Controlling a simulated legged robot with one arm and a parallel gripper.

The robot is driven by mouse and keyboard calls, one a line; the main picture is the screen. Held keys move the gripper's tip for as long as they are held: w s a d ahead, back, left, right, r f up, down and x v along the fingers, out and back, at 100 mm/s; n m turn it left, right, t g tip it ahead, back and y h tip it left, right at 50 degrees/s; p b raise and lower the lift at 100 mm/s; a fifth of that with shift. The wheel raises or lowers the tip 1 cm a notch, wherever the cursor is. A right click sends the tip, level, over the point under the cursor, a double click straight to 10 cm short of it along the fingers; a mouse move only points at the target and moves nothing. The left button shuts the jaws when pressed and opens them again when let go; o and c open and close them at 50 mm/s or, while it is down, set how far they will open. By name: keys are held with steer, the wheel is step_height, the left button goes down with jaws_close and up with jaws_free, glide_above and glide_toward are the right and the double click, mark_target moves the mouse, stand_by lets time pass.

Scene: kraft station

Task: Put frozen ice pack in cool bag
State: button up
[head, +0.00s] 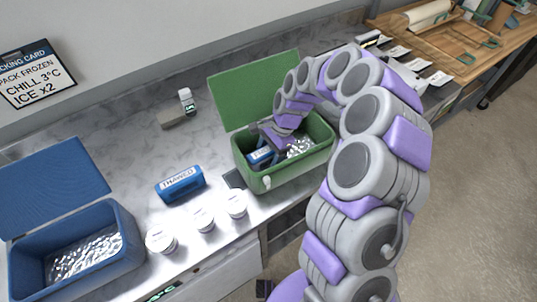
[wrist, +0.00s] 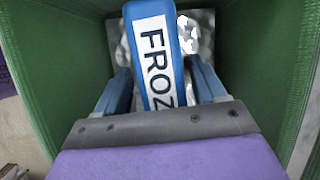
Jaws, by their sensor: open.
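The green cool bag (head: 288,172) stands open on the counter, its lid raised at the back. My gripper (head: 268,147) reaches down inside it. In the wrist view, a blue ice pack (wrist: 154,45) with a white label reading "FROZ…" lies inside the green walls (wrist: 60,70), over crinkled silver lining. My open gripper (wrist: 162,85) has one finger on each side of the pack. The pack also shows partly in the head view (head: 259,156). Its lower end is hidden by my gripper. A second blue pack (head: 180,184), labelled "THAWED", lies on the counter.
A blue open bag (head: 125,260) with silver lining stands at the left. Several white-lidded jars (head: 204,219) line the counter's front edge. A small white bottle (head: 187,99) and a grey block (head: 172,118) are at the back.

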steer(key=p+v, duration=0.2)
steer(key=v, duration=0.8)
steer(key=shift+r, duration=0.35)
steer(key=shift+w+d+r+p, duration=0.2)
steer(key=shift+r+p, duration=0.15)
steer(key=shift+r, duration=0.2)
steer(key=shift+s+r, duration=0.1)
steer(key=shift+r, duration=0.05)
steer(key=s+d+r+n+h, duration=0.1)
steer(key=s+r+n, duration=0.35)
steer(key=s, duration=0.35)
steer(key=s+d+r+n, duration=0.1)
steer(key=s+r+n, duration=0.2)
steer(key=s+r, duration=0.3)
steer(key=s+d+n+h, duration=0.1)
steer(key=s+d, duration=0.3)
steer(key=s, duration=0.6)
steer(key=s+d+f+n+h, duration=0.1)
steer(key=s+d, duration=0.3)
steer(key=s, duration=0.6)
steer(key=shift+s+f+n+t+h, duration=0.15)
steer(key=shift+s+n+t+h, duration=0.25)
steer(key=shift+n, duration=0.45)
steer(key=shift+d, duration=0.15)
